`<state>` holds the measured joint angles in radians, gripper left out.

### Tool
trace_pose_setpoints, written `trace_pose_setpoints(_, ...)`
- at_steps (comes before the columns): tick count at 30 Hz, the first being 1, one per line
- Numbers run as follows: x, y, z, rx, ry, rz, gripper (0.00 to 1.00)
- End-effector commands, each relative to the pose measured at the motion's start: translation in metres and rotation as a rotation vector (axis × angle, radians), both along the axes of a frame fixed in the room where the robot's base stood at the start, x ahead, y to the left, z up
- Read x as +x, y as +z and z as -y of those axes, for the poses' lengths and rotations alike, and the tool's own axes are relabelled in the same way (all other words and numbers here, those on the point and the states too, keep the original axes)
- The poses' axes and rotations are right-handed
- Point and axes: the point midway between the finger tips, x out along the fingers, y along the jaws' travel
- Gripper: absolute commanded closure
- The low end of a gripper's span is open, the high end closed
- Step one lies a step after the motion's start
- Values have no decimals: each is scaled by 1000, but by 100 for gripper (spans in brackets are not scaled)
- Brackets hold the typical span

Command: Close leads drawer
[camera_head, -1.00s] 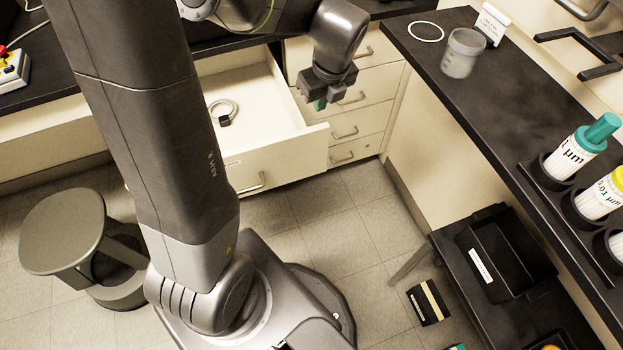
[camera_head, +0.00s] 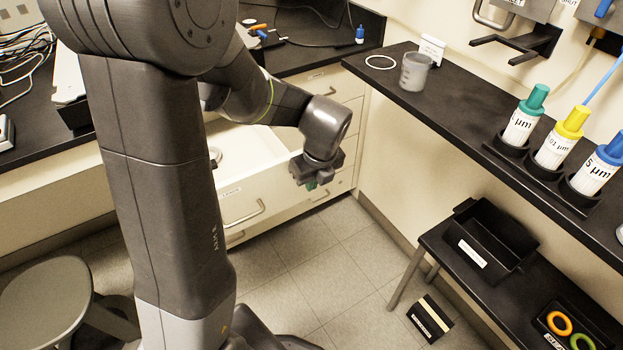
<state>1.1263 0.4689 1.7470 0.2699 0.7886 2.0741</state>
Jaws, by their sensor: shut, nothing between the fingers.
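The leads drawer (camera_head: 268,193) is a cream drawer pulled out from the cabinet under the dark bench. Its front carries a metal handle (camera_head: 245,214) and a small label. A pale coiled lead (camera_head: 215,155) lies inside, mostly hidden behind my arm. My gripper (camera_head: 311,184) is shut and empty, pointing down near the right end of the drawer front. From this view I cannot tell whether it touches the drawer. My arm hides the left part of the drawer.
A stool (camera_head: 45,305) stands at the lower left. A side counter (camera_head: 470,125) on the right holds a beaker (camera_head: 415,72) and several capped bottles. A low black table (camera_head: 440,250) with a tray stands below it. The floor (camera_head: 330,245) before the drawer is mostly clear.

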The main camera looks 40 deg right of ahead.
Motion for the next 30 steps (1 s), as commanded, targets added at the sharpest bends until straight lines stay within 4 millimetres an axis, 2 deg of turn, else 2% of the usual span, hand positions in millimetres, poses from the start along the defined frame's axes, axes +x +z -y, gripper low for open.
trace_pose_setpoints(1, 3, -14, -1, 4, 2, -3, 100)
trace_pose_setpoints(3, 6, -28, 1, 4, 3, -3, 100)
trace_pose_setpoints(9, 18, -60, 4, 0, 2, -1, 100)
trace_pose_setpoints(13, 39, -57, 9, -2, 5, -1, 100)
trace_pose_setpoints(18, 51, -57, 12, -2, 3, 0, 100)
trace_pose_setpoints(30, 53, -57, 13, -1, 1, 0, 100)
